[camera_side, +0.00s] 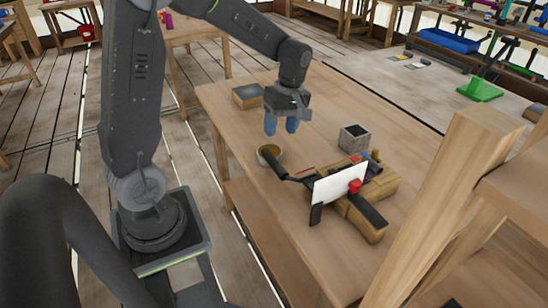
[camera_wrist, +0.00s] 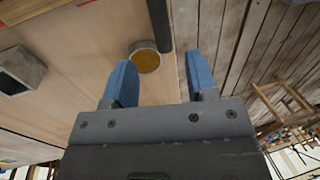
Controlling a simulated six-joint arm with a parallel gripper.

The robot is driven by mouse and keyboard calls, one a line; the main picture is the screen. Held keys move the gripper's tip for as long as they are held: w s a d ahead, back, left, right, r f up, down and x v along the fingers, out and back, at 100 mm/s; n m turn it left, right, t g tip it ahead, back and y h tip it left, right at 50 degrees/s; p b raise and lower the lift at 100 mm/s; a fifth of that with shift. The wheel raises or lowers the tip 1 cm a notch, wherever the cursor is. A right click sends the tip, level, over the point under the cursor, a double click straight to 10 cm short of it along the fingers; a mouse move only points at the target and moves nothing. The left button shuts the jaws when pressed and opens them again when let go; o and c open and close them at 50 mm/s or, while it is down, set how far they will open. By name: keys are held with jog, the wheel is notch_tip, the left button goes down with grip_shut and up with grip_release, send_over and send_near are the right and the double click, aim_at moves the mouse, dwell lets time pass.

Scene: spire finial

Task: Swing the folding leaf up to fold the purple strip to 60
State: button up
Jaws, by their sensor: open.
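The folding device sits on the workbench in the side view, with a wooden block base (camera_side: 367,228) and a white upright panel (camera_side: 335,184) in front. A red knob (camera_side: 355,186) is on the panel. A black bar (camera_side: 295,179), which looks like the leaf's handle, reaches left from the panel toward a round bowl; it also shows at the top of the wrist view (camera_wrist: 159,25).
The round bowl (camera_side: 268,151) with yellowish contents stands by the bar's end, near the bench's left edge. A grey open box (camera_side: 353,139) stands behind the device. A dark-topped wooden block (camera_side: 247,96) lies at the far end. The bench's (camera_side: 335,105) far right is clear.

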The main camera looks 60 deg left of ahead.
aim_at(274, 158)
jog(key=f, duration=0.3)
jog(key=s+f, duration=0.1)
jog(key=f, duration=0.2)
jog(key=s+f, duration=0.1)
jog(key=f, duration=0.2)
jog(key=shift+f, duration=0.2)
grip_shut()
